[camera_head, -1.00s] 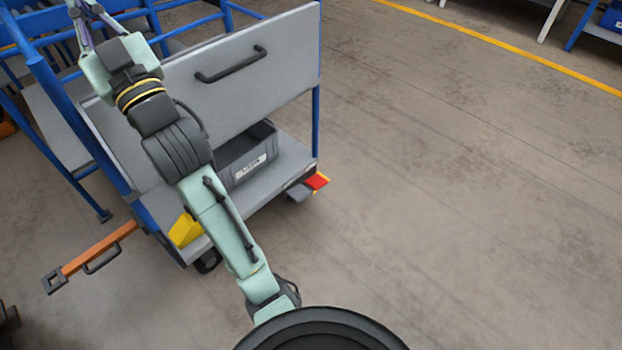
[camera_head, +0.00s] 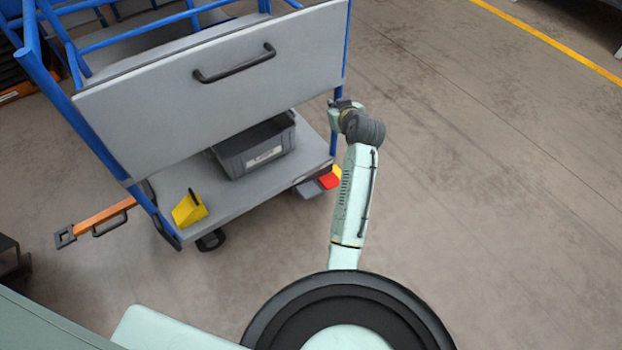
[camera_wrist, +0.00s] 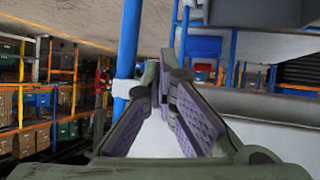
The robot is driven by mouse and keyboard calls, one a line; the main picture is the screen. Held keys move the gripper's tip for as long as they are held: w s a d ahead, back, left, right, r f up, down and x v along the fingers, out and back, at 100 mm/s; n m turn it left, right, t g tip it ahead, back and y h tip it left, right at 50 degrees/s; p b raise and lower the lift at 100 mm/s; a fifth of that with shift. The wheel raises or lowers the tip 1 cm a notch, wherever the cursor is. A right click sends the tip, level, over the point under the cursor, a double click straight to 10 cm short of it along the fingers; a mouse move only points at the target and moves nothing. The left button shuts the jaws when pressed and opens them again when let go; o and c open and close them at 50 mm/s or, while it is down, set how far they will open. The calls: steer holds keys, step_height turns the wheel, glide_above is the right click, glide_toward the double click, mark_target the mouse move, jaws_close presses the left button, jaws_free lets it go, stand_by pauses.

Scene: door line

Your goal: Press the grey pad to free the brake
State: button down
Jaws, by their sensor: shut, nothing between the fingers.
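The grey pad (camera_head: 308,189) sits low at the front right corner of the cart (camera_head: 210,90), beside a red pad (camera_head: 329,181). The grey pad does not show clearly in the wrist view. My gripper (camera_wrist: 168,60) shows in the wrist view with its purple-lined fingers shut and empty, close to a blue post (camera_wrist: 127,50). In the head view my arm stands to the right of the cart and its end is by the right post, above and behind the pads. The fingers themselves are hidden there.
A grey bin (camera_head: 255,148) and a yellow wedge (camera_head: 189,209) are on the cart's lower deck. A black handle (camera_head: 235,64) is on its panel. An orange bar (camera_head: 103,216) sticks out left. The floor to the right is clear. Shelving (camera_wrist: 50,95) stands left in the wrist view.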

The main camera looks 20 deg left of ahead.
steer(key=s+f+n+g+y, duration=0.1)
steer(key=s+f+g, duration=0.2)
steer(key=f, duration=0.9)
steer(key=s+d+f+g+y, duration=0.1)
steer(key=s+f+g, duration=0.2)
steer(key=f, duration=0.9)
steer(key=s, duration=0.3)
steer(key=shift+s+f+n+g, duration=0.3)
steer(key=shift+s+f+n, duration=0.05)
steer(key=shift+s+n, duration=0.05)
steer(key=shift+f, duration=0.1)
steer(key=b, duration=0.8)
glide_toward(301, 189)
steer(key=w+a, duration=0.2)
steer(key=a, duration=0.1)
steer(key=shift+w+a+f, duration=0.1)
steer(key=shift+s+f, duration=0.3)
steer(key=shift+f, duration=0.7)
steer(key=shift+s+a+f+b, duration=0.1)
steer(key=shift+f+b, duration=0.35)
steer(key=shift+f, duration=0.05)
steer(key=shift+f+b, duration=0.15)
steer(key=shift+b, duration=0.2)
